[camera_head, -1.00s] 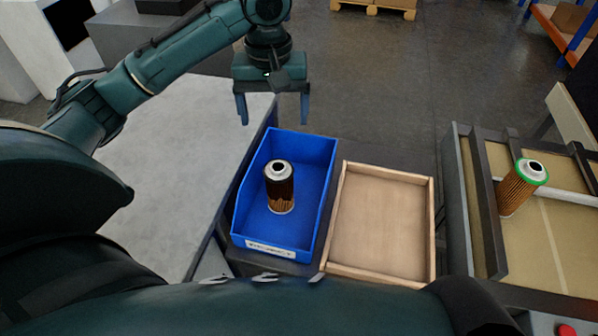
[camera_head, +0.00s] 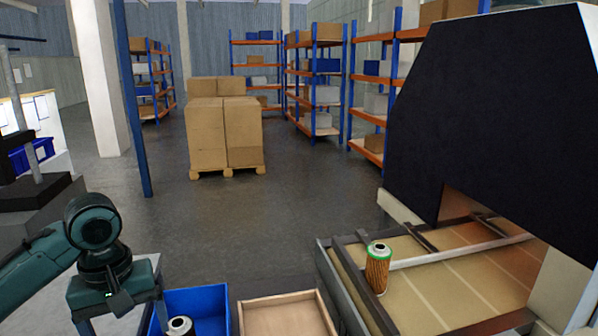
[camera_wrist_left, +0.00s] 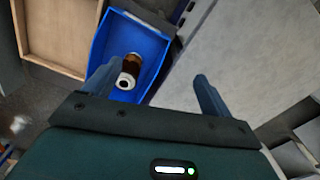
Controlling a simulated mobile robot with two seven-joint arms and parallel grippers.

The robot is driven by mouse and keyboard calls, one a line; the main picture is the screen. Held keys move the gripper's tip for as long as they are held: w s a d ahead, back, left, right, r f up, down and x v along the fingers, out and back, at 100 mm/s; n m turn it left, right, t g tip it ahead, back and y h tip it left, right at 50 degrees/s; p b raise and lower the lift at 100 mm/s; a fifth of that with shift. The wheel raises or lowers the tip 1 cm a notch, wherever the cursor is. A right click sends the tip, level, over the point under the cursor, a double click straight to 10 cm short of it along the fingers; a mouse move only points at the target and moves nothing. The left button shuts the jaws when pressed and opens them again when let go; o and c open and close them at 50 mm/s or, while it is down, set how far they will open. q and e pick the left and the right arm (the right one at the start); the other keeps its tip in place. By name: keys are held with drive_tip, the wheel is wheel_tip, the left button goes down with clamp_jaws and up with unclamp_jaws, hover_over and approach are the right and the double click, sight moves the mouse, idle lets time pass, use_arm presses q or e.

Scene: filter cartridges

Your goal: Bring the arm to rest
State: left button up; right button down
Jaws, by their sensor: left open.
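My left gripper (camera_head: 118,318) is open and empty at the lower left of the head view, above and left of the blue bin (camera_head: 208,298). Its two fingers stand apart in the left wrist view (camera_wrist_left: 155,78). A filter cartridge (camera_head: 181,327) with a pale top stands in the bin, mostly cut off by the lower edge. The wrist view shows that brown cartridge (camera_wrist_left: 132,70) inside the blue bin (camera_wrist_left: 150,38), apart from the fingers. Another cartridge (camera_head: 377,272), orange-brown with a green rim, stands on the conveyor (camera_head: 440,290). My right gripper is out of view.
A shallow wooden tray (camera_head: 285,318) sits right of the bin; it also shows in the wrist view (camera_wrist_left: 58,35). A large dark machine housing (camera_head: 490,120) covers the conveyor's far end. Stacked cartons (camera_head: 222,130) and shelves (camera_head: 318,80) stand farther back, with open floor between.

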use_arm(q)
drive_tip(key=s+d+f+m+t+h, duration=0.1)
drive_tip(key=s+d+f+m, duration=0.25)
drive_tip(key=d+f, duration=0.3)
drive_tip(key=s+d+f+m+t+h, duration=0.1)
drive_tip(key=s+d+f+m+h, duration=0.15)
drive_tip(key=s+d+f, duration=0.4)
drive_tip(key=s+a+f+m+t+y, duration=0.25)
drive_tip(key=s+a+f, duration=0.4)
drive_tip(key=s, duration=0.35)
drive_tip(key=w+d+f+t+h, duration=0.1)
drive_tip(key=w+d+f+t, duration=0.3)
drive_tip(key=f, duration=0.6)
drive_tip(key=shift+w+d+t+h, duration=0.2)
drive_tip(key=shift+w+t+h, duration=0.2)
drive_tip(key=shift+w+t, duration=0.35)
